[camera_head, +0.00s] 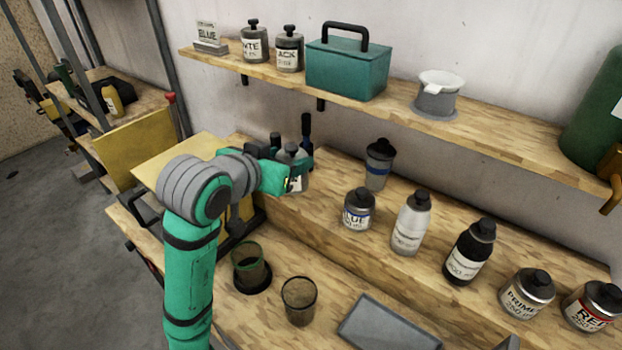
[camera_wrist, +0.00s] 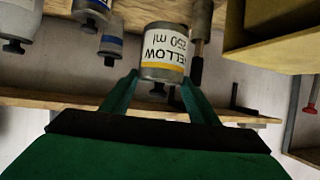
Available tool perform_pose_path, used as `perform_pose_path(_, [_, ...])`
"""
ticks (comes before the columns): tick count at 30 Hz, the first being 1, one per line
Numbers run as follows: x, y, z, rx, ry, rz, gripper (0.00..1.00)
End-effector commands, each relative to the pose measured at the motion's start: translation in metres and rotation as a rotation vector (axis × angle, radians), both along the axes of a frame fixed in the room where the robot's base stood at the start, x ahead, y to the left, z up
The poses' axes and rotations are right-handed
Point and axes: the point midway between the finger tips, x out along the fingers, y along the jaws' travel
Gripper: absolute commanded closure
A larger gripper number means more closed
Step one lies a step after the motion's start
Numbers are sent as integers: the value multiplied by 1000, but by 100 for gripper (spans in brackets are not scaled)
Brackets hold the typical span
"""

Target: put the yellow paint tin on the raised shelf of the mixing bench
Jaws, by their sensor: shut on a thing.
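The yellow paint tin (camera_wrist: 165,52) is a small grey tin with a white label reading YELLOW 250 ml and a yellow band. It appears upside down in the wrist view. My gripper (camera_wrist: 159,82) is shut on it, one finger at each side. In the head view my gripper (camera_head: 288,174) partly hides the tin (camera_head: 297,185). It is at the left part of the bench's raised shelf (camera_head: 310,225), left of the blue tin (camera_head: 358,210). I cannot tell whether the tin's base touches the wood.
Several tins and bottles, including a white bottle (camera_head: 411,224) and a black bottle (camera_head: 470,252), stand along the raised shelf to the right. A wall shelf (camera_head: 400,108) overhangs behind, holding a teal box (camera_head: 347,68). Two mesh cups and a grey tray (camera_head: 388,326) are on the lower bench.

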Motion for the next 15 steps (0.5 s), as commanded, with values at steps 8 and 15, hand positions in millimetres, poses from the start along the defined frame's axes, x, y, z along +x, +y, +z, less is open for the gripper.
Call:
perform_pose_path(8, [37,-33,-38,-3,3,-4,95])
perform_pose_path(15, [54,-42,-61,0,0,4,95])
